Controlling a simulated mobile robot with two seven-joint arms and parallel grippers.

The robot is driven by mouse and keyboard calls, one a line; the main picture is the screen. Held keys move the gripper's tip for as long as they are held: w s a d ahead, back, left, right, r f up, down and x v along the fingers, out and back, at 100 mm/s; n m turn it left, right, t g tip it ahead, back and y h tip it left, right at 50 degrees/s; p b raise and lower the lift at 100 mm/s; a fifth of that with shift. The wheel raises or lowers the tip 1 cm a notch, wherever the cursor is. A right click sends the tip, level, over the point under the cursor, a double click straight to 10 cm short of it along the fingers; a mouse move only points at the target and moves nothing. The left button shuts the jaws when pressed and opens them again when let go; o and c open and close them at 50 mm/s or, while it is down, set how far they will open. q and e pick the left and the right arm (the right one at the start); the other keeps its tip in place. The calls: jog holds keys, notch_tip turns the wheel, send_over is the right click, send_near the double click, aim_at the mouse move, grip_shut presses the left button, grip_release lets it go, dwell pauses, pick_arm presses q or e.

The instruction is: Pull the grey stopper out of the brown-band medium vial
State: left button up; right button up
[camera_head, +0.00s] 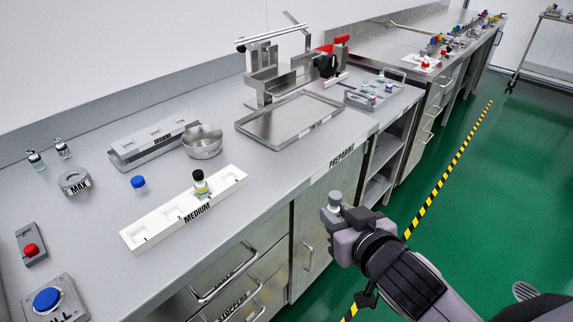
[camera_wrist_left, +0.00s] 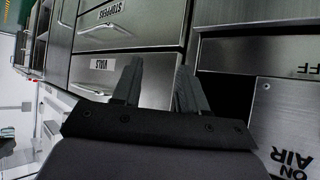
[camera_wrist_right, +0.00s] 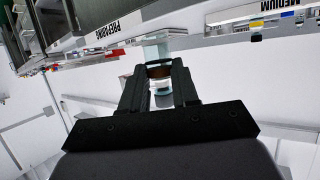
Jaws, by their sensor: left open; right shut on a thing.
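My right gripper (camera_head: 338,212) is shut on the brown-band medium vial, held in the air in front of the counter. The grey stopper (camera_head: 335,197) shows at its top in the head view. In the right wrist view the vial's brown band (camera_wrist_right: 160,71) is between the fingers (camera_wrist_right: 160,85), with clear glass on either side. The vial's lower part is hidden by the gripper in the head view. My left gripper (camera_wrist_left: 155,80) shows only in its wrist view. It is open and empty, facing the drawer fronts.
A white MEDIUM rack (camera_head: 140,234) holds a dark-capped vial (camera_head: 200,184). A blue-capped vial (camera_head: 138,183), a metal bowl (camera_head: 203,143) and a tray (camera_head: 290,121) stand on the counter. Drawers with handles (camera_head: 225,277) are below.

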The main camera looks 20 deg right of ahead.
jog(key=s+a+n+g+y, duration=0.2)
jog(key=a+n+y, duration=0.6)
jog(key=a, duration=0.8)
jog(key=shift+r+g+y, duration=0.4)
jog(key=shift+g, duration=0.1)
jog(key=shift+d, duration=0.1)
